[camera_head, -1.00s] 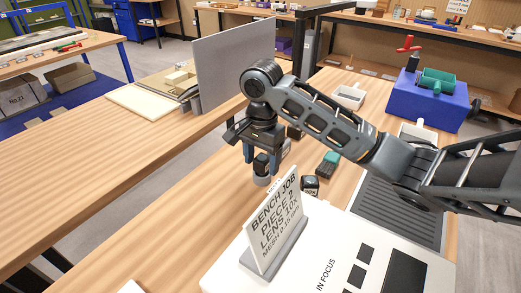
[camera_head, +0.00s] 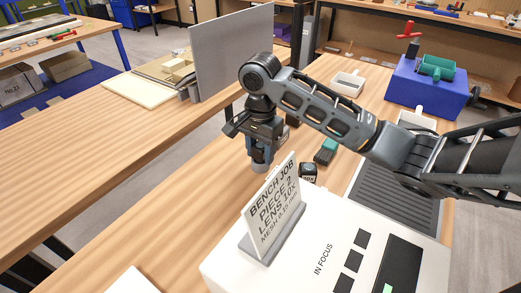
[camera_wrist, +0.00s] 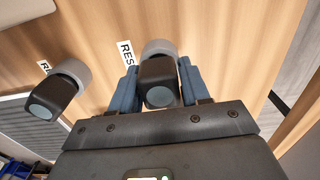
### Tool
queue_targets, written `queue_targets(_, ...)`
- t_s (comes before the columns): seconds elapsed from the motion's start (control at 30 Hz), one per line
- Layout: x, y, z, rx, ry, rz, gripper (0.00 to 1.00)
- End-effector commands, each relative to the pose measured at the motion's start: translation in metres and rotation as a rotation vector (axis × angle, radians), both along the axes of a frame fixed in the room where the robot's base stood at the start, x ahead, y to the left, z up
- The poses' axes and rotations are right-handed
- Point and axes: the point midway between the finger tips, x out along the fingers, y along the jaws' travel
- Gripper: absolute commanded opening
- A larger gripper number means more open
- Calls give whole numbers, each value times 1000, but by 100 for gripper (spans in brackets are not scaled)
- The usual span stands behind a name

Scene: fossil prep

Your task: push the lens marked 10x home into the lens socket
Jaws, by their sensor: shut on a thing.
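My gripper (camera_head: 261,160) is in the middle of the head view, pointing down beside the bench job sign. In the wrist view its two blue fingers (camera_wrist: 158,70) are shut on a dark lens with a grey rim (camera_wrist: 160,82). No 10x mark can be read on this lens, and in the head view the fingers mostly hide it. A second similar dark lens with a grey rim (camera_wrist: 60,90) stands to the left in the wrist view, apart from the fingers. I cannot make out the lens socket in either view.
A bench job sign (camera_head: 272,210) stands close in front of my gripper on a white instrument (camera_head: 300,268). The wooden bench (camera_head: 150,220) is clear at left.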

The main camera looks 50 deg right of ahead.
Motion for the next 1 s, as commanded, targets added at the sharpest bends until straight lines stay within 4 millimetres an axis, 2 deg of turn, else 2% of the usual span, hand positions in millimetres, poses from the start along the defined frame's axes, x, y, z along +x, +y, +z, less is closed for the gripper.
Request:
queue_targets(0.03,0,0,0,0,-1,0,15)
queue_targets(0.07,0,0,0,0,-1,0,47)
queue_targets(0.3,0,0,0,0,-1,0,68)
queue_targets(0.57,0,0,1,0,-1,0,68)
queue_targets(0.67,1,0,8,0,-1,1,68)
queue_targets(1.0,0,-1,58,-4,-1,1,68)
